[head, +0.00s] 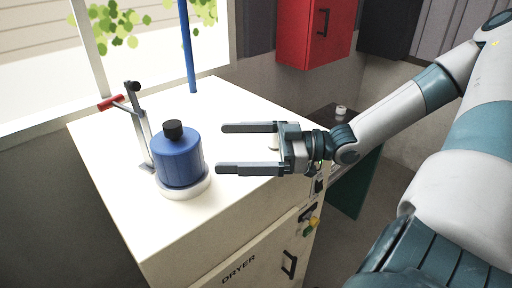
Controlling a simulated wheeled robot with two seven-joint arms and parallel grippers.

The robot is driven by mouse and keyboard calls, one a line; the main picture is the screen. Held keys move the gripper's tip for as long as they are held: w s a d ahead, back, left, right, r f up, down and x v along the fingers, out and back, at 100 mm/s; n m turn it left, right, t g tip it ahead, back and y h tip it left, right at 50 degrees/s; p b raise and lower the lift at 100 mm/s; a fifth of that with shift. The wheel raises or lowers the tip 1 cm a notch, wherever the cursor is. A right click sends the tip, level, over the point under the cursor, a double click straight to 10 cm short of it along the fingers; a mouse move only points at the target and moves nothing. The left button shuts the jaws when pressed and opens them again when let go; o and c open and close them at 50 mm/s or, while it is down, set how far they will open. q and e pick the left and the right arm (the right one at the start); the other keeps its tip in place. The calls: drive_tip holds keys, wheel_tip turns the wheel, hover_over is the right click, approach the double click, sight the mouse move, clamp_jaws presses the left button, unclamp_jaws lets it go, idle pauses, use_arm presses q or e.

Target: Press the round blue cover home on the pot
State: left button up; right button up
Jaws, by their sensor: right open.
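The round blue cover (178,158) is a blue cylinder with a black knob (173,131) on top. It stands upright over a low white round base (184,190), which seems to be the pot; the cover hides most of it. I cannot tell how far down the cover sits. My right gripper (219,148) is open and empty. Its two fingers point left toward the cover, a short gap to the right of it. My left gripper is not in view.
The cover stands on a white dryer cabinet top (240,103). A lever stand with a red handle (111,102) is just behind left of the cover. A blue pole (187,45) rises at the back.

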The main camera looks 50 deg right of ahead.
drive_tip(key=shift+b+v, duration=0.4)
drive_tip(key=shift+v, duration=1.9)
